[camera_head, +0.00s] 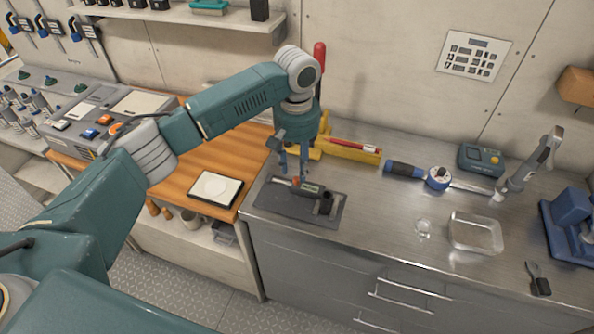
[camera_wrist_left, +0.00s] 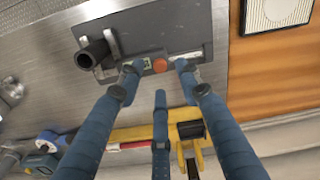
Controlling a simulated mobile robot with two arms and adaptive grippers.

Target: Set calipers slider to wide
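A device that I take to be the calipers (camera_head: 310,188) lies on a dark grey mat (camera_head: 270,205) on the steel bench. It has a bar, a green label and a round red-orange knob (camera_wrist_left: 160,65), which appears to be on its slider. Its jaws stand around or beside a dark tube (camera_wrist_left: 92,54); contact is unclear. My left gripper (camera_head: 293,165) points down over the bar. In the wrist view, its two fingers (camera_wrist_left: 158,68) are apart on either side of the knob, with a visible gap, and the third finger is nearer the camera. My right gripper is not in view.
A yellow holder (camera_head: 350,152) with a red-handled tool stands just behind the mat. A blue-and-black wrench (camera_head: 405,170), a glass dish (camera_head: 475,233) and a small meter (camera_head: 481,160) are to the right. A framed white pad (camera_head: 216,189) lies on the wooden top at left.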

